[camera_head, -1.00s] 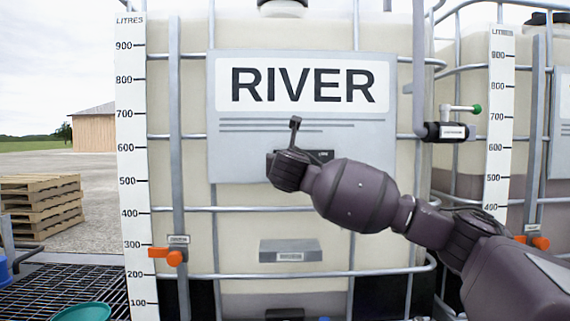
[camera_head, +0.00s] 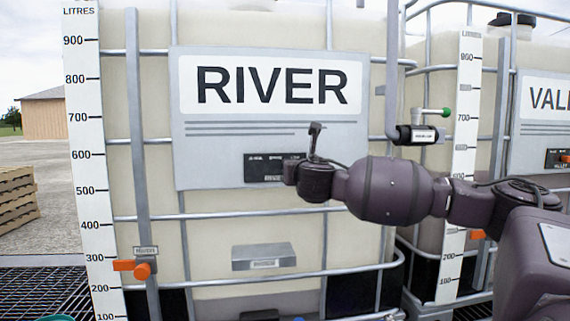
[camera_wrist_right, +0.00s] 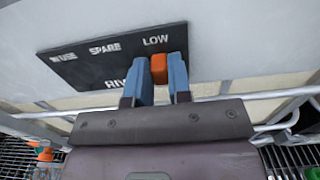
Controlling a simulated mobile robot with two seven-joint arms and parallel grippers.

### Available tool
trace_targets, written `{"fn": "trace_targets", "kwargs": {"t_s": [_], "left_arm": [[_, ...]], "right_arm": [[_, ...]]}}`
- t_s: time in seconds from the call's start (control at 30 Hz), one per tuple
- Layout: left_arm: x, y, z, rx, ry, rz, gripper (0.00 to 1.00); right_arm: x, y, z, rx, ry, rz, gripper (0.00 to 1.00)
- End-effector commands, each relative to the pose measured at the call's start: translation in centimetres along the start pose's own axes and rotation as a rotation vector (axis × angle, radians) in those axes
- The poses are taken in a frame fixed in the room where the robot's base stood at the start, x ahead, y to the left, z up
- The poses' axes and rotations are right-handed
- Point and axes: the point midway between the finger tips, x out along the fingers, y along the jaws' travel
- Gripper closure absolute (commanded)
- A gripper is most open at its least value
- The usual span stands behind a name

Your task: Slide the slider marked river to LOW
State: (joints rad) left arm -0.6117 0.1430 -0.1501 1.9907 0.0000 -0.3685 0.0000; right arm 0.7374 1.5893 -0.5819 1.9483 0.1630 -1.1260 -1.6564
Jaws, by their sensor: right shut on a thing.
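The black slider panel (camera_head: 262,169) is on the grey RIVER sign plate (camera_head: 220,172). In the right wrist view the panel (camera_wrist_right: 85,68) reads, left to right, what looks like IN USE, then SPARE and LOW, with a partly covered RIV... below. The orange slider knob (camera_wrist_right: 159,69) is at the right end, just under LOW. My right gripper (camera_wrist_right: 160,78) is shut on this knob, one blue finger on each side. In the head view my right wrist covers the panel's right end and hides the knob. My left gripper is not in view.
A second tank with a VALLEY-like sign (camera_head: 548,105) and its own panel stands at the right. A valve with a green handle (camera_head: 432,112) sticks out between the tanks. An orange tap (camera_head: 140,268) and a grey box (camera_head: 263,256) are lower on the RIVER tank.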

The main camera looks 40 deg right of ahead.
Motion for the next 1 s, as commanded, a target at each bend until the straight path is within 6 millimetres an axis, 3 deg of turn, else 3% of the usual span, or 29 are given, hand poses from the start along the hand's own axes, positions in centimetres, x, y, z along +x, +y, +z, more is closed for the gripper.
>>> {"fn": "trace_targets", "kwargs": {"t_s": [0.37, 0.4, 0.53, 0.87, 1.0], "left_arm": [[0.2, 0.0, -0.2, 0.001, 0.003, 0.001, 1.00], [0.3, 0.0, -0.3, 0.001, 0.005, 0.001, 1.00], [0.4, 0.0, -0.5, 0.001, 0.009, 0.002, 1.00], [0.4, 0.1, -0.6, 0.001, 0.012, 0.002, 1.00], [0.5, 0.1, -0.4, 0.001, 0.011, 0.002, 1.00]], "right_arm": [[0.0, -0.6, 0.1, -0.002, -0.002, -0.006, 1.00], [0.1, -0.6, 0.1, -0.002, -0.002, -0.006, 0.77], [0.0, -0.5, 0.1, -0.002, -0.001, -0.005, 0.57], [-0.1, -0.4, 0.0, -0.002, 0.000, -0.002, 0.55], [-1.2, -0.4, -0.1, -0.002, 0.000, -0.002, 0.55]]}}
